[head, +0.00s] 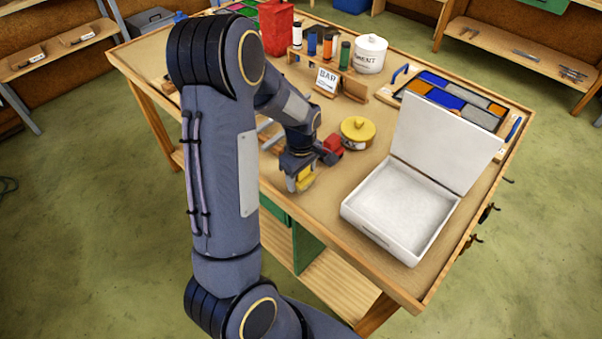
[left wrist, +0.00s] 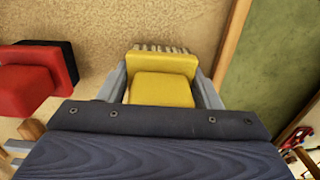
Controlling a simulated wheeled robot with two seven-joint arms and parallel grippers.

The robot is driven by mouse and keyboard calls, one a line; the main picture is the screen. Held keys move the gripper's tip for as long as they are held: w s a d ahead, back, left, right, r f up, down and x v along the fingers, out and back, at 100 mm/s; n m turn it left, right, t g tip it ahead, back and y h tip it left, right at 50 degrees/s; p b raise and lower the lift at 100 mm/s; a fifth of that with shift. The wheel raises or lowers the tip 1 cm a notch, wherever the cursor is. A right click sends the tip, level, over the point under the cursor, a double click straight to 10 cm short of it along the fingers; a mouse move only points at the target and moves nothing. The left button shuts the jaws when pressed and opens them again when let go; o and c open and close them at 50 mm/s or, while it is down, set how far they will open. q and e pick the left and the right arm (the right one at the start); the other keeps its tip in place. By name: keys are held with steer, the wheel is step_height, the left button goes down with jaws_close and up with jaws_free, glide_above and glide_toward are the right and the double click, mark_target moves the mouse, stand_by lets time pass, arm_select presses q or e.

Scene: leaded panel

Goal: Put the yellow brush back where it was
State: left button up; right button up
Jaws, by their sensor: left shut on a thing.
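The yellow brush (left wrist: 162,85) is between the fingers of my left gripper, with its pale bristles at the far edge in the left wrist view. In the head view my left gripper (head: 299,182) is shut on the yellow brush (head: 305,178) near the table's front-left edge. Whether the brush touches the tabletop I cannot tell. A red brush-like block with a dark part (left wrist: 40,78) lies to the left of my gripper in the left wrist view; it also shows in the head view (head: 332,146). My right gripper is not in view.
A yellow lidded tin (head: 357,131) stands just beyond the gripper. An open white box (head: 402,205) is to the right. A rack with bottles (head: 322,55), a white canister (head: 370,54) and a leaded panel (head: 455,100) are behind. My arm hides the table's left part.

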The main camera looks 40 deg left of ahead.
arm_select(q)
steer(key=shift+f, duration=0.2)
steer(key=o, duration=0.9)
steer(key=shift+o, duration=0.2)
steer(key=shift+r, duration=0.15)
